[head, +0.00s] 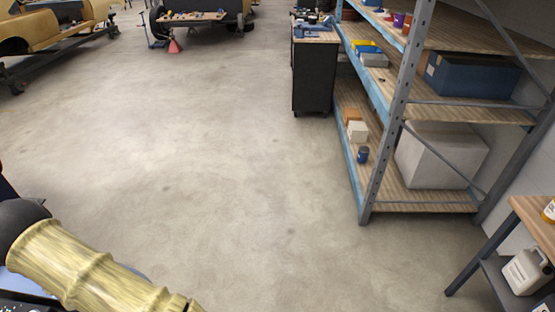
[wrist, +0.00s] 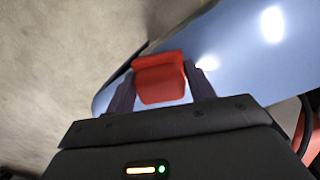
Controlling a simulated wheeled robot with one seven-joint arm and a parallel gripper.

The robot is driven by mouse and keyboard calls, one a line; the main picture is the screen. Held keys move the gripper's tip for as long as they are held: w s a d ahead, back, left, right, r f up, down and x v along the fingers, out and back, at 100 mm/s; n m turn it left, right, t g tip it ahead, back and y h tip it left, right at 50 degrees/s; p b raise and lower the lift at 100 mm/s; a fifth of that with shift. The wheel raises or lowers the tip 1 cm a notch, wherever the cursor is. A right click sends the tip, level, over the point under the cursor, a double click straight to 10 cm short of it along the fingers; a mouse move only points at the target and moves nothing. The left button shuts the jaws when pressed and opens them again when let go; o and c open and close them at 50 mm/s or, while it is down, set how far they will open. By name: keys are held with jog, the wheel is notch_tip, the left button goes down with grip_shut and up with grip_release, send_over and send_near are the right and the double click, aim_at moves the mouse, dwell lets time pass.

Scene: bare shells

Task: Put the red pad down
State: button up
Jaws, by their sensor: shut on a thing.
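The red pad (wrist: 160,80) shows in the wrist view, held between the two dark fingers of my gripper (wrist: 160,88). My gripper is shut on it. Behind the pad is a smooth, shiny blue-grey surface (wrist: 235,50); I cannot tell whether the pad touches it. In the head view neither the pad nor my gripper shows; only part of my arm is at the lower left.
A metal shelf rack (head: 392,110) with boxes stands at the right. A dark cabinet (head: 313,78) stands beside it. A wooden-topped table (head: 535,222) is at the lower right. Car bodies (head: 50,28) are far left. The concrete floor (head: 220,150) between is clear.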

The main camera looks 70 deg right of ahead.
jog(key=s+f, duration=0.3)
jog(key=f, duration=0.8)
jog(key=shift+s+d+f, duration=0.15)
jog(key=shift+d+f, duration=0.25)
jog(key=shift+a, duration=0.15)
